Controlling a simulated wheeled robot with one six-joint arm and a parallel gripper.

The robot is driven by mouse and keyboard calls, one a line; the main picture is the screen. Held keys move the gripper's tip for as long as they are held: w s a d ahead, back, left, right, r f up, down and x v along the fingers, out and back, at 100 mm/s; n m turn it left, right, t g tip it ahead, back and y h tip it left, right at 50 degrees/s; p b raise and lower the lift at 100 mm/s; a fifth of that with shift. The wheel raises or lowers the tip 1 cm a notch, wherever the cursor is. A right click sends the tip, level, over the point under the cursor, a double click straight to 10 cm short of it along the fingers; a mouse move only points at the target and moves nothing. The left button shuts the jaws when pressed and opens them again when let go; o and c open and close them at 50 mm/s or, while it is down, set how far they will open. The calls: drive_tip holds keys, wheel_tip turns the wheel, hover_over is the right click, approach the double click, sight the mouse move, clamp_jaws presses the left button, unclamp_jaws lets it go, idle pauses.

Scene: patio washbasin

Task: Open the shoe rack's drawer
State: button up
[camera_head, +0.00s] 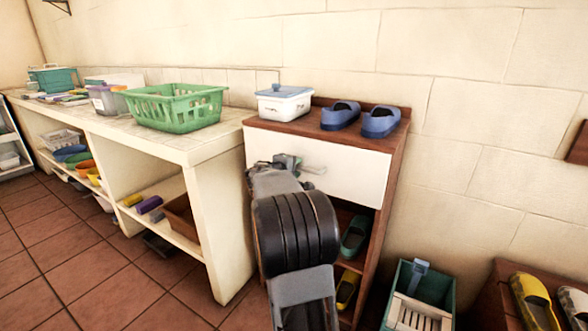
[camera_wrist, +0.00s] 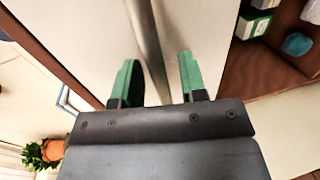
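The wooden shoe rack (camera_head: 388,177) stands against the wall in the head view. Its white drawer front (camera_head: 352,176) looks flush with the rack, so the drawer appears shut. A metal bar handle (camera_head: 313,168) shows on the drawer front, partly hidden by my gripper (camera_head: 288,161). In the wrist view my gripper (camera_wrist: 159,60) is open, with its two green fingers apart. The handle (camera_wrist: 148,45) runs between the fingers in that picture, with visible space on both sides. I cannot tell how deep the fingers reach around it.
Blue shoes (camera_head: 360,118) and a lidded white box (camera_head: 284,103) sit on top of the rack. A counter with a green basket (camera_head: 176,107) stands close on the left. A green crate (camera_head: 420,300) and a low stand with yellow shoes (camera_head: 535,303) are at the right.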

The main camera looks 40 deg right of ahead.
clamp_jaws()
idle(0.4)
